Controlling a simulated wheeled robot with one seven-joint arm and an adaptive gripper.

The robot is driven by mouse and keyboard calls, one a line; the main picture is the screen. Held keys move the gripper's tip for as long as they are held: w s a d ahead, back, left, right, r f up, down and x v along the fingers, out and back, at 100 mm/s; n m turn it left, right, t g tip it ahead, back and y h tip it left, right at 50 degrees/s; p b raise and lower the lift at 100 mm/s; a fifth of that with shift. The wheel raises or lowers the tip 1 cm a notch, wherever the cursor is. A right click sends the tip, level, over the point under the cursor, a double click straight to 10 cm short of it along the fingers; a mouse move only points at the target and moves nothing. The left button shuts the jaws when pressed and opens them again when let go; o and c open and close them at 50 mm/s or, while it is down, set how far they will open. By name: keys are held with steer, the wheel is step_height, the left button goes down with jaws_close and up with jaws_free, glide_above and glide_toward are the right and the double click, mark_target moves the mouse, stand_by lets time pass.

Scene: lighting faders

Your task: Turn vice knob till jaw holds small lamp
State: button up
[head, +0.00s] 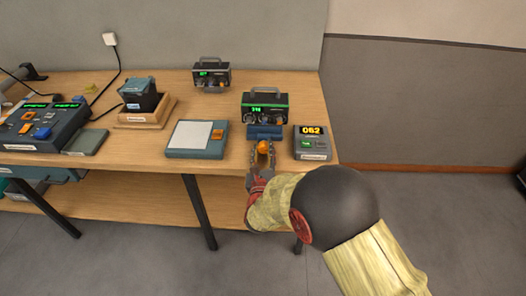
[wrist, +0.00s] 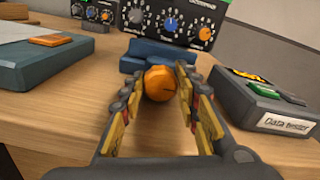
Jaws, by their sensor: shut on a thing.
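An orange knob (head: 264,147) is at the table's front edge, in front of a blue vice (head: 264,131). In the wrist view the round orange knob (wrist: 160,83) sits between the fingertips of my gripper (wrist: 160,90), and the blue vice (wrist: 160,55) lies just behind it. In the head view my gripper (head: 261,158) reaches in from the front and is shut on the knob. A small lamp cannot be made out in either view. The vice's jaw gap is not clear.
A black box with a green display (head: 265,107) stands behind the vice. A grey device reading 062 (head: 312,143) is close on the right. A blue scale-like box (head: 197,138) is on the left. A wooden tray (head: 145,114) and a control panel (head: 43,125) are farther left.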

steer(key=shift+d+m+b, duration=0.1)
steer(key=shift+m+b, duration=0.55)
steer(key=shift+m, duration=1.35)
steer(key=o, duration=1.1)
steer(key=shift+o, duration=0.3)
steer(key=s, duration=1.2)
steer(key=shift+a, duration=0.2)
